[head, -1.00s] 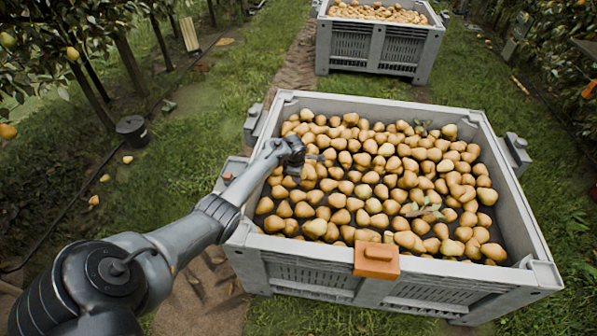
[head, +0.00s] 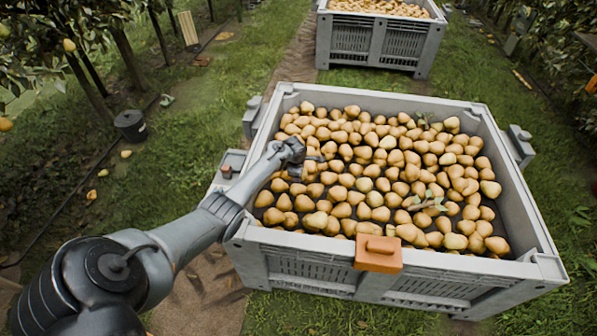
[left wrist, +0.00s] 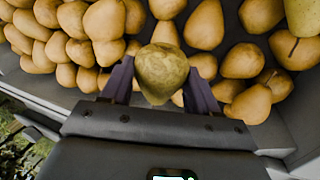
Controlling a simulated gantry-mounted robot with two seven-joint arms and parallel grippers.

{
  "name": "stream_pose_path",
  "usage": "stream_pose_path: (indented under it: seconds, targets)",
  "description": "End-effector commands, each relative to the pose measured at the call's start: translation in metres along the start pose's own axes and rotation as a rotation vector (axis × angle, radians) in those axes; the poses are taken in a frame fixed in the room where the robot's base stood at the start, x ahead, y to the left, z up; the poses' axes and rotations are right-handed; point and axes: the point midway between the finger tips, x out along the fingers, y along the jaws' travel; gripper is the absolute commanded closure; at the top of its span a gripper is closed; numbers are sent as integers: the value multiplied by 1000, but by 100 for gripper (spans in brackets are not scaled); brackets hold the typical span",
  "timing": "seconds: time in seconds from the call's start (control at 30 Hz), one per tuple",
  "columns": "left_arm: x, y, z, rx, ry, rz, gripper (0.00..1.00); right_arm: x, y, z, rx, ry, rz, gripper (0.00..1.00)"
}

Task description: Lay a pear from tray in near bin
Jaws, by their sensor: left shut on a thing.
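The near bin (head: 253,240) is a large grey crate with pears spread over its inside. My left gripper (head: 316,160) is over the left part of this bin, close to the pears. In the left wrist view a yellow-green pear (left wrist: 162,74) sits between the two dark fingers of my left gripper (left wrist: 161,82), which is shut on it. Other pears (left wrist: 204,24) lie beyond and beside it; I cannot tell whether the held pear touches them. A small grey tray (head: 236,157) is fixed at the bin's left side, partly hidden by my arm. My right gripper is not in view.
An orange-brown block (head: 378,253) hangs on the bin's front rim. A leafy twig (head: 428,203) lies on the pears at right. A second pear bin (head: 373,42) stands behind. A black bucket (head: 131,125) stands on the grass at left.

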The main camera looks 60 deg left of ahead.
Motion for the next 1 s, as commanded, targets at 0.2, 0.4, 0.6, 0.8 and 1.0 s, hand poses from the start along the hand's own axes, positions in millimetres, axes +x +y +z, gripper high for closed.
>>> stream_pose_path:
  seconds: [0.2,0.4,0.6,0.8,1.0]
  targets:
    - [12,-4,0,-2,0,0,74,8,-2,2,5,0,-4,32]
    - [21,-7,0,-1,0,0,74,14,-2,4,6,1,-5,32]
    - [31,-10,0,-1,0,0,74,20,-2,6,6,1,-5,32]
    - [38,-12,0,-2,0,0,74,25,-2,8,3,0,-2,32]
    - [40,-13,0,-1,0,1,74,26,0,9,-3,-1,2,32]
